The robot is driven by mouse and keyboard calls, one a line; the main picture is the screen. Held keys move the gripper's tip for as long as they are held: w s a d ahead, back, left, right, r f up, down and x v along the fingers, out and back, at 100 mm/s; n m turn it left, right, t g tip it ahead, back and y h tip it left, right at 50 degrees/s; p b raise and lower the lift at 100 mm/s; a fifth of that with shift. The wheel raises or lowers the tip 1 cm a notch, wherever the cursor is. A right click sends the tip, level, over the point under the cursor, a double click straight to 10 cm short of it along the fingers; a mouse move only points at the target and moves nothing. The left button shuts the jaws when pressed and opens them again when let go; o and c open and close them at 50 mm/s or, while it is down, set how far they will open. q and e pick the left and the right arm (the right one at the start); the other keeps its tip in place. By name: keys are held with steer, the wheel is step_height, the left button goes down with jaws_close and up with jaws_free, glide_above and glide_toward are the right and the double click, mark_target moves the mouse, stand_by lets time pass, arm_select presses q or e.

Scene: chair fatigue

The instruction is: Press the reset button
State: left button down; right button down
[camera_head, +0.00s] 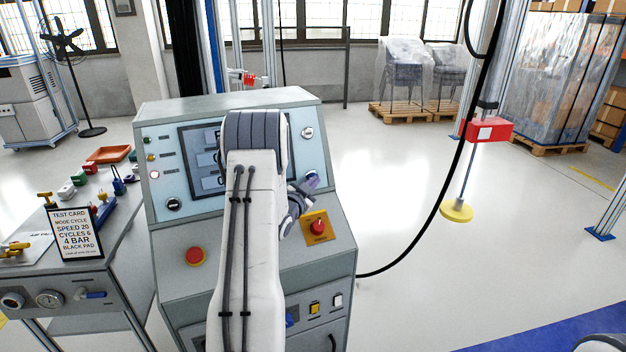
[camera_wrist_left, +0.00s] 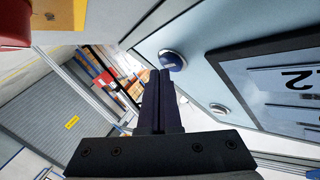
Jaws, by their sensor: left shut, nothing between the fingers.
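The control console (camera_head: 255,250) stands in the middle of the head view. A round bluish button (camera_head: 312,178) in a silver ring sits on its upright face, right of the screen; I take it as the reset button, though no label is readable. It also shows in the left wrist view (camera_wrist_left: 173,60), just beyond the fingertips. My left gripper (camera_head: 304,190) is shut and empty, close in front of the button, partly hidden behind my wrist. Its dark fingers show shut in the wrist view (camera_wrist_left: 160,72). I cannot tell whether they touch the button. My right gripper is out of view.
A red mushroom button on a yellow plate (camera_head: 318,228) sits just below the gripper; another red button (camera_head: 195,256) is lower left. A silver knob (camera_head: 307,132) is above. A side bench (camera_head: 110,275) with a test card (camera_head: 76,234) stands left.

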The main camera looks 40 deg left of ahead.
arm_select(q)
steer(key=shift+w+a+f, duration=0.1)
steer(key=shift+w+a, duration=0.05)
steer(key=shift+a, duration=0.15)
stand_by(0.4)
steer(key=shift+d+b, duration=0.1)
steer(key=shift+b, duration=0.2)
steer(key=shift+s+d+r, duration=0.2)
steer(key=shift+s+d, duration=0.15)
steer(key=shift+d, duration=0.25)
steer(key=d, duration=0.1)
steer(key=s+d, duration=0.1)
steer(key=d, duration=0.1)
steer(key=s+d+r, duration=0.1)
steer(key=shift+s+d+r+b, duration=0.1)
steer(key=shift+s+d+b, duration=0.05)
steer(key=shift+b, duration=0.2)
stand_by(0.8)
